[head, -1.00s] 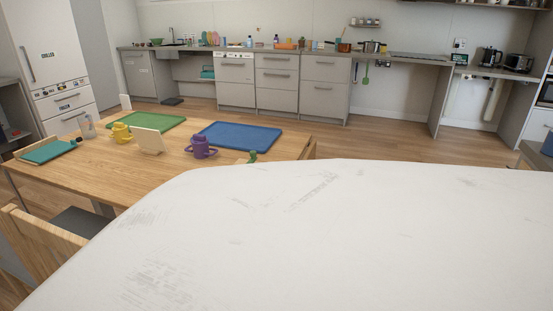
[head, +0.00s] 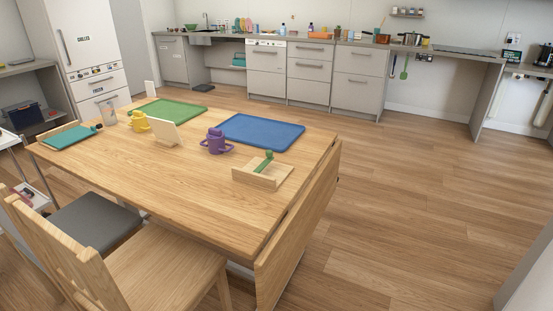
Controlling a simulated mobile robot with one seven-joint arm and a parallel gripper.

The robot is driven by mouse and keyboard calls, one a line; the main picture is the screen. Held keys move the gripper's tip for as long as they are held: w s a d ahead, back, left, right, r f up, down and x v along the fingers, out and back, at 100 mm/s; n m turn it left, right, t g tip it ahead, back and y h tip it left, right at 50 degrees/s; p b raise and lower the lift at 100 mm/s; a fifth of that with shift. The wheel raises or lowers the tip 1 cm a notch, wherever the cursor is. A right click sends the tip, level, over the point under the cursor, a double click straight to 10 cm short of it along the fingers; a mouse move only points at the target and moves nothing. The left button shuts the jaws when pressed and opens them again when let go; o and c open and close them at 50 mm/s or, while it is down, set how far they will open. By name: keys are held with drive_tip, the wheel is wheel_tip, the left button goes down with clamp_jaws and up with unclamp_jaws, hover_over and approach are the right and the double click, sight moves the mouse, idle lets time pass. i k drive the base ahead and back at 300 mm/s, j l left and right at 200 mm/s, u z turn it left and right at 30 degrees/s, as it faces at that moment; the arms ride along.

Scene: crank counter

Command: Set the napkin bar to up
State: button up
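A small light-wood holder (head: 250,180), which looks like the napkin holder, sits near the right end of the wooden table in the head view. A green bar (head: 264,163) with a rounded end lies across it, slanting. It looks low rather than upright, but it is too small to tell its exact angle. My gripper is not in view, and nothing touches the holder.
The table (head: 200,195) also holds a blue mat (head: 262,131), a green mat (head: 176,111), a purple cup (head: 215,142) and a yellow cup (head: 138,122). A wooden chair (head: 150,270) stands at the near side. The floor (head: 410,210) right of the table is clear.

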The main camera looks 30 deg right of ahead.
sight(268, 154)
drive_tip(key=z, duration=0.85)
drive_tip(key=i+z, duration=0.5)
drive_tip(key=i, duration=0.4)
